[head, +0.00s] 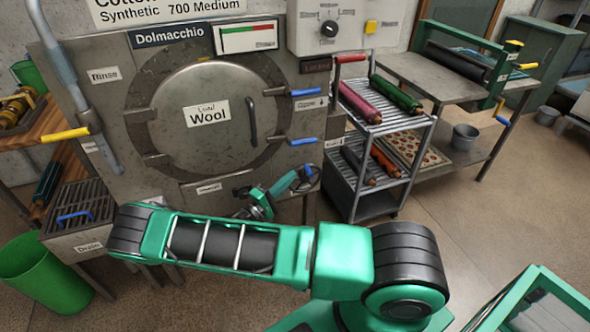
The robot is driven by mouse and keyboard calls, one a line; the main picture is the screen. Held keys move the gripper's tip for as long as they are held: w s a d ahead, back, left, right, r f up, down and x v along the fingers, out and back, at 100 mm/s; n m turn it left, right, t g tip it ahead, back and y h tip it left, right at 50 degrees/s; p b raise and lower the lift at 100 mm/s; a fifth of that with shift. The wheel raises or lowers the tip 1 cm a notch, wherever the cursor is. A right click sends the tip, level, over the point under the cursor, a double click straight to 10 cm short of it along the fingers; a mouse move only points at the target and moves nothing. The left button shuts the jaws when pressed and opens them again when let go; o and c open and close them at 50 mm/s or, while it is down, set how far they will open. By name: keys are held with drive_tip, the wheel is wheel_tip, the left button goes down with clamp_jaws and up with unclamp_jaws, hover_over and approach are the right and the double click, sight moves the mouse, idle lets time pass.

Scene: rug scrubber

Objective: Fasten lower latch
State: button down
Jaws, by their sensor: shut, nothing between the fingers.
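The round steel door (205,115) of the washing machine appears closed, with a "Wool" label and a dark vertical handle. The lower latch (302,141) has a blue lever at the door's lower right, pointing right, roughly level. I cannot tell whether it is engaged. The upper latch (305,93) has a similar blue lever above it, also pointing right. My gripper (308,174) is below the lower latch, in front of the machine's lower right, and appears apart from the lever. It is shut and empty. Its fingertips are small and hard to make out.
A wire rack (390,122) with rolled rugs stands close to the machine's right side. A red lever (350,59) is above the rack. A drain box (85,225) and green bin (45,275) are at left. Floor at right is open.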

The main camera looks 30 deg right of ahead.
drive_tip(key=shift+v, duration=1)
drive_tip(key=shift+d, duration=0.15)
drive_tip(key=s+d+r+m+g+y, duration=0.9)
drive_tip(key=s+r+g+y, duration=0.2)
drive_tip(key=s+r, duration=0.2)
drive_tip(key=s+a+r+t+y, duration=0.2)
drive_tip(key=s+a+r+y, duration=0.1)
drive_tip(key=s+r, duration=0.4)
drive_tip(key=s+a+r+m+t+y, duration=0.1)
drive_tip(key=s+a+r+t+y, duration=0.2)
drive_tip(key=s, duration=1)
wheel_tip(320, 180, up, 4)
drive_tip(key=y, duration=0.2)
drive_tip(key=shift+m+y, duration=0.3)
drive_tip(key=shift+y, duration=0.1)
